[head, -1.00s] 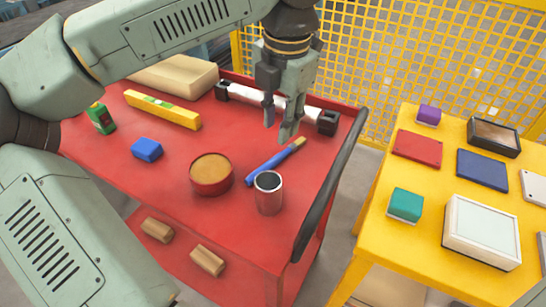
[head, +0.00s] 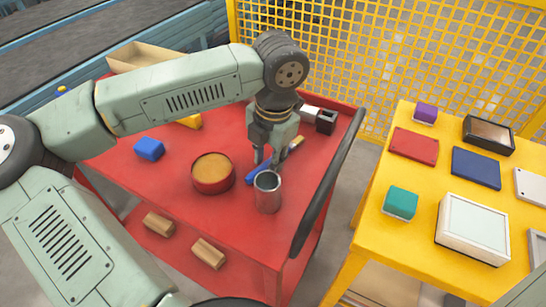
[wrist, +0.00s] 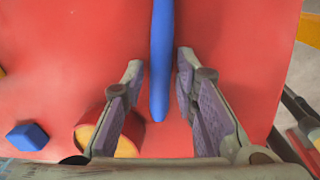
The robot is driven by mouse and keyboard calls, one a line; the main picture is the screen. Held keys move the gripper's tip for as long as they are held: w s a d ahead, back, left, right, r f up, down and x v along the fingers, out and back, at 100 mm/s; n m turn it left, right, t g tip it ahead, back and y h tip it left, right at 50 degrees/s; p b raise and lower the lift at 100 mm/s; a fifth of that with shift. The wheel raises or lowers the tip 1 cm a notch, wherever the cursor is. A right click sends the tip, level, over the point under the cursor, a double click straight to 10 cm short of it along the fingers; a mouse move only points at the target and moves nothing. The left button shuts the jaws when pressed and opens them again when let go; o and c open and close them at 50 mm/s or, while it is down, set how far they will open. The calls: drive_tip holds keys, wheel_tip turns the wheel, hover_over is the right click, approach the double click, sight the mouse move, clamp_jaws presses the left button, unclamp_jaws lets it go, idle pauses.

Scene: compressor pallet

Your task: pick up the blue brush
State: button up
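The blue brush (head: 257,172) lies on the red cart top (head: 130,178), with its pale bristle end (head: 296,144) pointing up and right. My gripper (head: 268,160) is open and points down over the brush, hiding its middle. In the wrist view, the blue brush handle (wrist: 162,65) runs between the two spread fingers of my gripper (wrist: 160,70), with space on both sides. The bristle end is outside the wrist view. I cannot tell the exact height of the fingertips above the cart.
A metal cup (head: 267,193) stands just in front of the brush, close to my fingers. A round tin (head: 212,173) is left of them and a blue block (head: 149,149) farther left. The cart's dark handle (head: 330,185) is on the right. A yellow table (head: 375,225) stands beyond it.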

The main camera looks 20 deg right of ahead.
drive_tip(key=shift+c, duration=0.2)
clamp_jaws()
drive_tip(key=shift+r, duration=0.1)
